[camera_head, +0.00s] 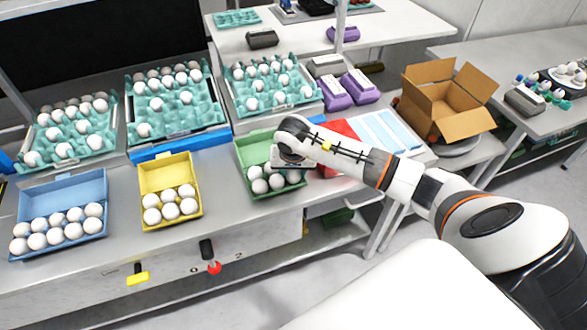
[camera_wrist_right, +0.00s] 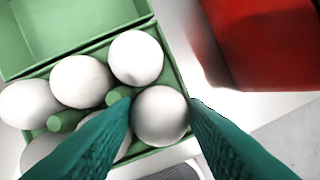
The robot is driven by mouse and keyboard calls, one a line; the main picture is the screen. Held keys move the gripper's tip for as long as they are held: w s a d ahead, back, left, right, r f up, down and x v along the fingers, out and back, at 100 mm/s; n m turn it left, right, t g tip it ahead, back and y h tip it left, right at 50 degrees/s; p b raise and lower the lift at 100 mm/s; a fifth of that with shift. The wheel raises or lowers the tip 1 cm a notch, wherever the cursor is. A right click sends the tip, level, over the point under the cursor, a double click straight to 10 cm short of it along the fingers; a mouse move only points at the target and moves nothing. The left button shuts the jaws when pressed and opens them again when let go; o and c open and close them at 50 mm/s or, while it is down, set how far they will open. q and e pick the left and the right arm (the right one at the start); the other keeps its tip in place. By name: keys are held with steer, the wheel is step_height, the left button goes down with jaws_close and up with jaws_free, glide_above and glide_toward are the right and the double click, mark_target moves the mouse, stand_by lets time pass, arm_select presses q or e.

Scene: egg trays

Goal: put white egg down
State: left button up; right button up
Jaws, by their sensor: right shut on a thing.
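The white egg (camera_wrist_right: 160,115) is between the teal fingertips of my right gripper (camera_wrist_right: 161,103) in the right wrist view. It is over the end corner of the green egg carton (camera_wrist_right: 181,76), close to the other white eggs (camera_wrist_right: 136,57) there. I cannot tell whether it touches the bottom of its cup. In the head view, the right gripper (camera_head: 291,165) is low over the open green carton (camera_head: 243,150), and its wrist hides part of the carton. My left gripper is not in view.
A red carton (camera_head: 341,131) stands just right of the green one. A yellow carton (camera_head: 150,178) and a blue carton (camera_head: 62,192) with eggs are to the left. Teal egg trays (camera_head: 210,115) stand behind. A cardboard box (camera_head: 447,98) is at the right.

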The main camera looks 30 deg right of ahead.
steer(key=shift+f, duration=0.1)
steer(key=shift+s+f+b, duration=0.1)
steer(key=shift+f+b, duration=0.15)
steer(key=shift+b, duration=0.1)
steer(key=shift+s+a+f+b, duration=0.15)
steer(key=shift+s+f+b, duration=0.05)
steer(key=shift+f+b, duration=0.2)
steer(key=shift+s, duration=0.1)
steer(key=o, duration=0.4)
steer(key=shift+a, duration=0.1)
steer(key=shift+c, duration=0.2)
steer(key=shift+r+p, duration=0.5)
steer(key=shift+p, duration=0.2)
steer(key=shift+w+r, duration=0.2)
steer(key=shift+r, duration=0.1)
steer(key=b+v, duration=0.2)
steer(key=v, duration=0.9)
steer(key=shift+r, duration=0.4)
